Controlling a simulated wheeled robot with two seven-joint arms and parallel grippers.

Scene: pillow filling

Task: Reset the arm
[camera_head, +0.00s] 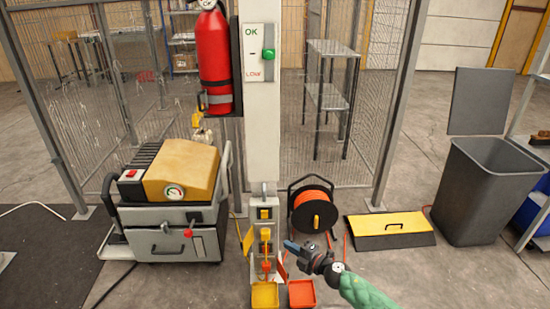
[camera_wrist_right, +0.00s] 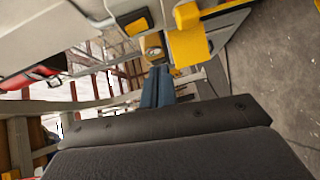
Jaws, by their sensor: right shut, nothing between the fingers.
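My right gripper (camera_head: 291,246) comes in from the lower right on a green-sleeved arm (camera_head: 365,291). Its blue fingers are together, with nothing between them, and point left. In the head view they are in front of the lower post area, below the orange cable reel (camera_head: 314,207) and right of the yellow box (camera_head: 265,213). In the right wrist view the shut blue fingers (camera_wrist_right: 157,88) show beyond the dark gripper body (camera_wrist_right: 170,145). I cannot tell whether they touch anything. My left gripper is in neither view.
A white post (camera_head: 263,130) carries an OK/LOW panel (camera_head: 262,52) beside a red extinguisher (camera_head: 213,55). A yellow-topped machine (camera_head: 181,170) stands left. Yellow (camera_head: 265,296) and orange (camera_head: 301,293) trays lie low in front. A grey bin (camera_head: 480,195) stands right, with open floor before it.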

